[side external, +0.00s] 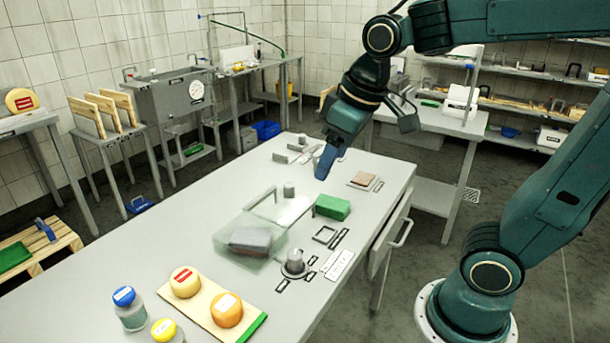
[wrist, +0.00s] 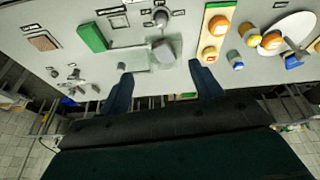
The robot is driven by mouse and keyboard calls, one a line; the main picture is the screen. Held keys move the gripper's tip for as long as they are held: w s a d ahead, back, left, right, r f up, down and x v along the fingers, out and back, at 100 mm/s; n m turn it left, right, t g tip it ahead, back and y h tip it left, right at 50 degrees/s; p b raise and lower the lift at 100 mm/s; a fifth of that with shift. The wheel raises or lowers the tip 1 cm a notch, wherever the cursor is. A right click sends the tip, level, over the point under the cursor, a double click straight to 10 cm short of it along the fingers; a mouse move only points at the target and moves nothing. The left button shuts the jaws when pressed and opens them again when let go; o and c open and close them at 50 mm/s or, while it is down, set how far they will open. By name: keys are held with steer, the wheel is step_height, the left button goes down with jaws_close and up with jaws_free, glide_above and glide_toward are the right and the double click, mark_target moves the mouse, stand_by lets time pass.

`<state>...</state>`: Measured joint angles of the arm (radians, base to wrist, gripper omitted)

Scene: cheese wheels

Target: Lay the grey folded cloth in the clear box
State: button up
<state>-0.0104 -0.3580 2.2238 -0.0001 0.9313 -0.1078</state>
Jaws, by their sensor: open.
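The grey folded cloth (side external: 250,240) lies inside the clear box (side external: 225,246) on the table, as far as the see-through walls show. In the wrist view the cloth (wrist: 163,51) also appears within the outline of the box (wrist: 140,58), slightly tilted. My gripper (side external: 325,168) is open and empty, above the far part of the table and well apart from the box. Its two fingers (wrist: 160,76) stand wide apart in the wrist view with nothing between them.
A green block (side external: 333,206) lies right of the box. A grey knob-like piece (side external: 294,262) and several black frames are near the front right edge. A board (side external: 205,305) with cheese wheels and lidded jars (side external: 130,310) occupy the near end. The left side of the table is clear.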

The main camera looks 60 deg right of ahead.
steer(key=s+f+m+t, duration=0.1)
steer(key=s, duration=0.8)
steer(key=shift+s+d+f+t, duration=0.15)
steer(key=shift+s+f+t, duration=0.15)
steer(key=shift+f, duration=0.1)
